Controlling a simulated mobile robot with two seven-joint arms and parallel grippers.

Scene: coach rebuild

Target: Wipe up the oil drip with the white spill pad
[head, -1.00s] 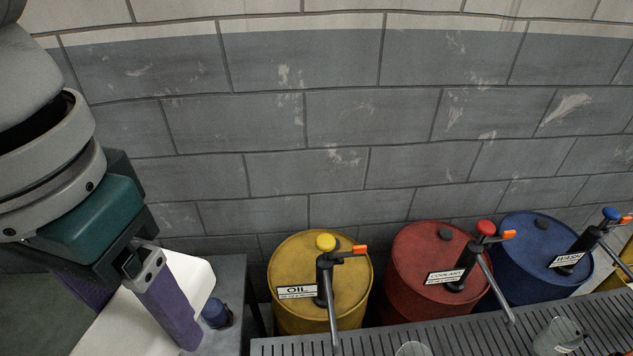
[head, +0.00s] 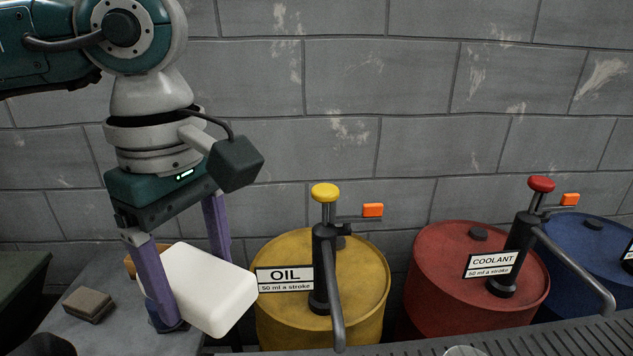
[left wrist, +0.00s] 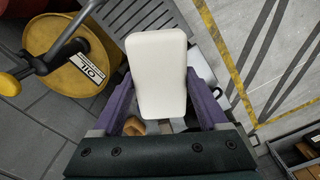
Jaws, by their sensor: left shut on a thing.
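The white spill pad (head: 215,290) is a thick rounded block, held tilted between the purple fingers of my left gripper (head: 192,282). The gripper is shut on it, above the grey bench top at the lower left. In the left wrist view the pad (left wrist: 157,75) lies between the fingers of my left gripper (left wrist: 160,100). I cannot make out the oil drip in either view. The yellow oil drum (head: 360,285), with its OIL sign (head: 285,279) and pump, stands just right of the pad. My right gripper is not in view.
A grey-brown block (head: 88,305) lies on the bench, left of the gripper, near a dark cup (head: 42,346). A red coolant drum (head: 440,290) and blue drum (head: 590,260) stand further right. Pump spouts reach over a slatted grate (head: 550,335) in front. A block wall stands behind.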

